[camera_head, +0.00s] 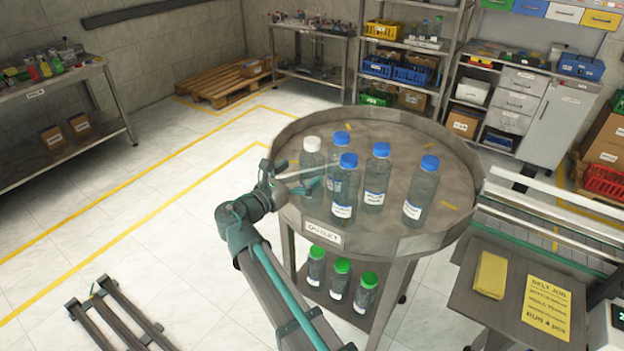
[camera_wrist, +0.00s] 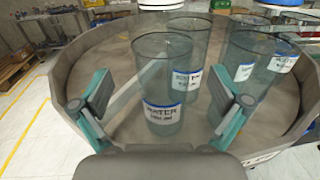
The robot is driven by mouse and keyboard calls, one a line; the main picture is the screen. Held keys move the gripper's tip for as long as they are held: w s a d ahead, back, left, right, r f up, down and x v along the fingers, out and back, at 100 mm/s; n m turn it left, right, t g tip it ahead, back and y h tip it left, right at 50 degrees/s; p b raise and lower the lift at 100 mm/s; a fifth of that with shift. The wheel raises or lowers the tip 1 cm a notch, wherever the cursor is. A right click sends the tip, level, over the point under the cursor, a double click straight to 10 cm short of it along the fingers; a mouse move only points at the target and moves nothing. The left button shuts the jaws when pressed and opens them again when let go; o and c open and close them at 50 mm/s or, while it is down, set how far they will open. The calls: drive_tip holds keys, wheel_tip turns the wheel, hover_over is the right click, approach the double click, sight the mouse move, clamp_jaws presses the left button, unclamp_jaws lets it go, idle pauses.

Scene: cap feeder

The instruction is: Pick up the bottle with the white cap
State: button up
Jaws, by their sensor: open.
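The bottle with the white cap (camera_head: 312,165) stands upright at the left side of the round table, a clear bottle with a white cap. In the wrist view the nearest clear bottle (camera_wrist: 164,80), with a white label, stands between my fingers; a white cap shows at the top edge above it. My gripper (camera_head: 294,179) is at the table's left rim, close to this bottle. In the wrist view my gripper (camera_wrist: 160,92) is open, with one teal-backed finger on each side of the bottle and visible gaps. I cannot tell how deep the bottle sits between them.
Several blue-capped bottles (camera_head: 374,190) stand just right of and behind it on the round table (camera_head: 450,215), which has a raised rim. Green-capped bottles (camera_head: 341,279) stand on the shelf below. A conveyor (camera_head: 555,225) and a side table with a yellow note (camera_head: 546,305) are at right.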

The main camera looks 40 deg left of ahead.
drive_tip(key=w, duration=0.1)
drive_tip(key=w+p, duration=0.1)
drive_tip(key=w, duration=0.2)
drive_tip(key=shift+w+d, duration=0.2)
drive_tip(key=shift+d, duration=0.1)
drive_tip(key=shift+c, duration=0.3)
clamp_jaws()
